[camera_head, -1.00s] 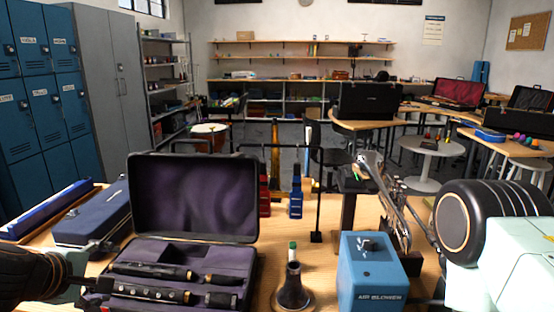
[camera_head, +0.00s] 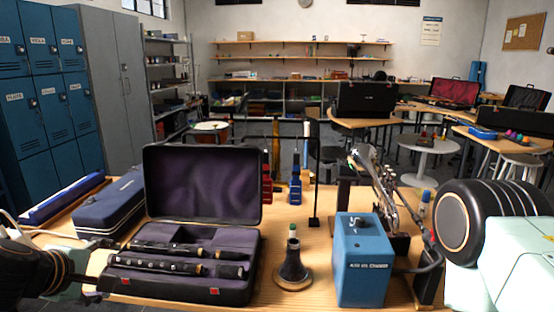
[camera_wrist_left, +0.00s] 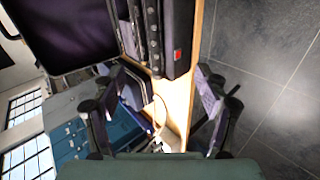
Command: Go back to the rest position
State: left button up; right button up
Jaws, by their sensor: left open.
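My left gripper (camera_head: 88,281) is at the lower left of the head view, beside the left front corner of an open black instrument case (camera_head: 205,290). In the left wrist view its two fingers (camera_wrist_left: 160,98) are spread, with nothing between them. The case has a purple lining, and dark woodwind sections (camera_head: 165,262) lie in it. In the wrist view the case edge with its red latch (camera_wrist_left: 178,55) is beyond the fingers. Part of my right arm fills the right edge of the head view; its gripper does not show.
A blue blower box (camera_head: 361,262), a dark bell-shaped piece (camera_head: 293,270) and a silver-keyed instrument (camera_head: 378,185) stand on the wooden table. A closed blue case (camera_head: 110,208) and a long blue case (camera_head: 62,198) lie at left. Grey floor (camera_wrist_left: 265,85) borders the table.

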pick_arm(q)
jog(key=s+d+f+m+g, duration=0.2)
jog(key=s+d+f+m, duration=0.2)
jog(key=s+f+m, duration=0.4)
jog(key=s+d+f+m+g, duration=0.35)
jog(key=s+f, duration=0.35)
jog(key=f, duration=0.3)
jog(key=s+d+f+m+g, duration=0.1)
jog(key=s+f, duration=0.3)
jog(key=s, duration=0.4)
jog(key=s+d+f+m+g, duration=0.2)
jog(key=s+f, duration=0.3)
jog(key=s, duration=0.4)
jog(key=shift+d+m+g, duration=0.15)
jog(key=shift+m+g, duration=0.5)
jog(key=shift+m, duration=0.2)
pick_arm(e)
jog(key=shift+w+f, duration=0.1)
jog(key=shift+w, duration=0.1)
pick_arm(q)
jog(key=shift+w, duration=0.1)
pick_arm(e)
jog(key=shift+s, duration=0.1)
